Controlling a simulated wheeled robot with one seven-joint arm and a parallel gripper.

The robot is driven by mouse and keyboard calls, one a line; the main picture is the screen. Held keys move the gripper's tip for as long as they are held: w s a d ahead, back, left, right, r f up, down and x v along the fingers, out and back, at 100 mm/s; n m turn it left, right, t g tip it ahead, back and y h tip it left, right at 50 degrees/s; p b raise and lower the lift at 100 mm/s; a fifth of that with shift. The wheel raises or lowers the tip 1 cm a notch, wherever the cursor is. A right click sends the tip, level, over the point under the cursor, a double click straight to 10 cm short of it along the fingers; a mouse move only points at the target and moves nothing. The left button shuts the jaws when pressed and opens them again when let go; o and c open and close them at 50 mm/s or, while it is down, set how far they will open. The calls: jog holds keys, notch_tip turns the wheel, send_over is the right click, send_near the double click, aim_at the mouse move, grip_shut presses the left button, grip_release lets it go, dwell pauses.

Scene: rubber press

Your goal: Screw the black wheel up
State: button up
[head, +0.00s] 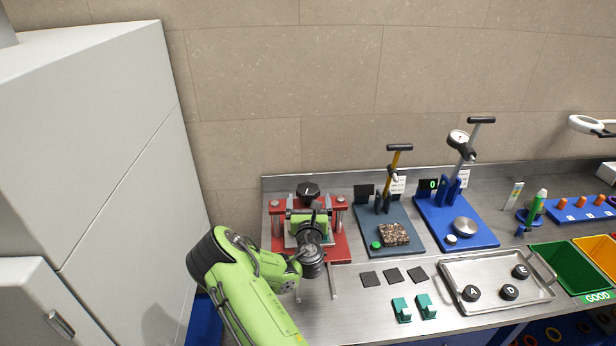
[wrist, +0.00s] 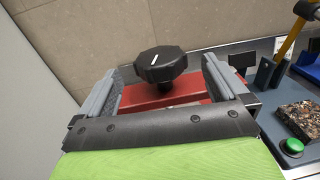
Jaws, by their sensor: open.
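The black wheel (head: 308,191) is a lobed knob with a white mark, on top of the red press (head: 339,247). In the wrist view the wheel (wrist: 162,66) stands upright on a short dark stem above the red crossbar (wrist: 140,98). My gripper (wrist: 164,70) is open, with one grey finger to the left of the wheel and one to the right. Clear gaps show on both sides, so neither finger touches it. The head view has my arm in front of the press, hiding much of its middle and lower part.
Right of the press are a slate-blue stand (head: 408,243) with a speckled block and a blue gauge stand (head: 480,238). Black squares (head: 393,275), green clips (head: 424,306) and a metal tray (head: 455,264) lie in front. A large grey cabinet (head: 90,130) is at left.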

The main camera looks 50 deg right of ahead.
aim_at(308, 187)
jog(key=p+x, duration=0.2)
jog(key=x, duration=0.4)
jog(key=shift+w+d, duration=0.15)
jog(key=shift+w, duration=0.1)
